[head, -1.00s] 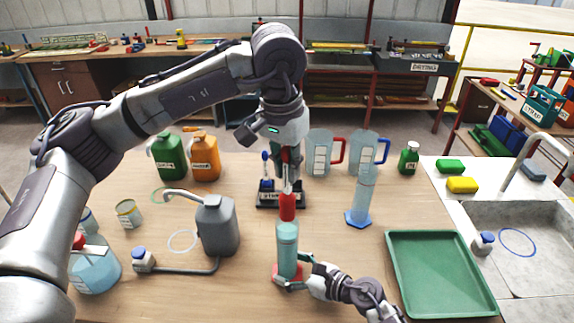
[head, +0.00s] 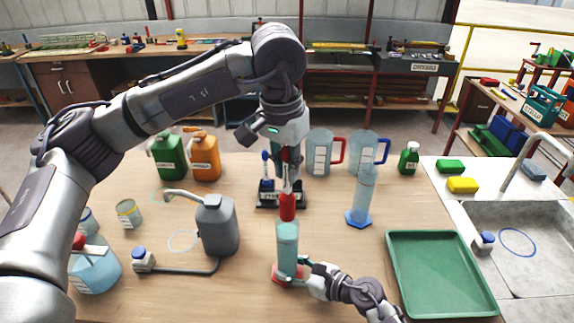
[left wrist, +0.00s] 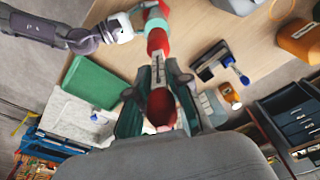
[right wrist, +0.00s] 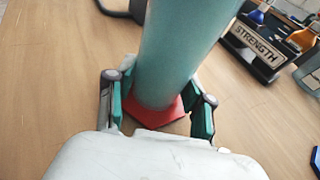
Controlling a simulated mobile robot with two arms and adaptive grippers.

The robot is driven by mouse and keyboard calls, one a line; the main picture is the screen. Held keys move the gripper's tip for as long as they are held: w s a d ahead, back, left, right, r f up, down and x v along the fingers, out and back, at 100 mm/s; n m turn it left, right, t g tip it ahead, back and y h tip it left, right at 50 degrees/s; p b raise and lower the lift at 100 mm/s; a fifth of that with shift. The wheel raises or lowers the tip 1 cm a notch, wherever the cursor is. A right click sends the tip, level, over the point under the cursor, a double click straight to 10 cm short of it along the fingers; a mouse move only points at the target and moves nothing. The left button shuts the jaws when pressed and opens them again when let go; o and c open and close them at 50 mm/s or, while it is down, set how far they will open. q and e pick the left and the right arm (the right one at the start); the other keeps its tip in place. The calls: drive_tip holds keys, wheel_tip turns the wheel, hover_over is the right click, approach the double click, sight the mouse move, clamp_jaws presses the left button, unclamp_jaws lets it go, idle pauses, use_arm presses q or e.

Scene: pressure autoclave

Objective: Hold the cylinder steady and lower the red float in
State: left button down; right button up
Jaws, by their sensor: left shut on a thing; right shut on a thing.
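The cylinder (head: 288,245) stands on the table, filled with teal liquid, with a red base (right wrist: 155,115). My right gripper (head: 300,270) is shut on it low down, just above the base; in the right wrist view its fingers lie on either side of the cylinder (right wrist: 172,50). The red float (head: 288,208) is upright at the cylinder's mouth, in line with it. My left gripper (head: 288,165) is above, shut on the float's upper part. In the left wrist view the float's red body (left wrist: 157,42) shows beyond the fingers, meeting the cylinder's top. How deep its lower end sits is unclear.
A grey jug (head: 218,228) with a spout stands left of the cylinder. A blue-based cylinder (head: 362,198) stands to the right, with a green tray (head: 440,307) nearer me. A black labelled rack (head: 267,199) is just behind. Two clear pitchers are at the back.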

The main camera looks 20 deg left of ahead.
sight(287, 216)
use_arm(q)
drive_tip(key=shift+f, duration=0.1)
idle(0.4)
drive_tip(key=shift+f, duration=6.25)
drive_tip(key=shift+s+f, duration=0.15)
drive_tip(key=shift+f, duration=0.4)
use_arm(e)
drive_tip(key=shift+s, duration=0.1)
use_arm(q)
drive_tip(key=c, duration=1)
unclamp_jaws()
drive_tip(key=shift+f, duration=0.1)
drive_tip(key=shift+d, duration=0.1)
drive_tip(key=shift+r, duration=0.6)
drive_tip(key=r, duration=0.7)
drive_tip(key=s+r, duration=0.1)
drive_tip(key=r, duration=0.3)
drive_tip(key=shift+s+a, duration=0.1)
drive_tip(key=shift+a, duration=0.1)
